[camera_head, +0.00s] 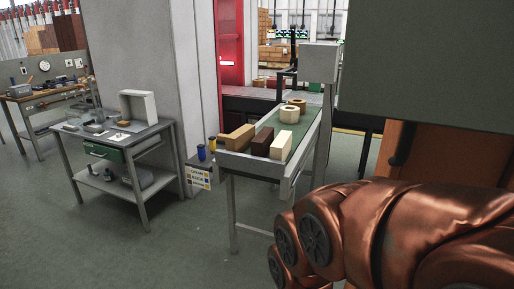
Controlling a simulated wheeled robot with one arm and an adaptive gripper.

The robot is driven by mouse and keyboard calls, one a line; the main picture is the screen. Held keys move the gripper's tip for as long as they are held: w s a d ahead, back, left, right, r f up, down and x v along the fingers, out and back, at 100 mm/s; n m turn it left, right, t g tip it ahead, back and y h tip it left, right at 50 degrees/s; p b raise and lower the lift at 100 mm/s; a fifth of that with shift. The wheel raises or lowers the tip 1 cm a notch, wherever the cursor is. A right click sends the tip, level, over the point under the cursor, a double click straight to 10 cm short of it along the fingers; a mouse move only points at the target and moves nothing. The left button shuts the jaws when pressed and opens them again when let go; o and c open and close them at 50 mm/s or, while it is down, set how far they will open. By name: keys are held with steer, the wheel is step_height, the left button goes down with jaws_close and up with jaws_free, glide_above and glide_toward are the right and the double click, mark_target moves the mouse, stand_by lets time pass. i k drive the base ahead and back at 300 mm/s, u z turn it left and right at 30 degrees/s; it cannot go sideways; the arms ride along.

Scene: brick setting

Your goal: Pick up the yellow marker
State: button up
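A small upright yellow cylinder (212,144), which looks like the yellow marker, stands at the left front corner of the narrow work table, on a small dark shelf (205,163). A similar blue cylinder (201,153) stands close beside it, a little to the left and nearer. Both are too small to see in detail. My copper-coloured arm fills the lower right, well apart from the marker. My gripper is not in view.
The narrow table (273,178) holds tan, dark brown and cream blocks and octagonal pieces. A label sign (198,178) hangs below the shelf. A grey workbench (112,146) stands left, by a pillar (189,70). The floor in front is clear.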

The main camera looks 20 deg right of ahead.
mark_target(212, 140)
steer(key=u, duration=0.1)
steer(key=i, duration=2.5)
steer(key=z, duration=2)
steer(key=i, duration=0.7)
steer(key=u, duration=2.75)
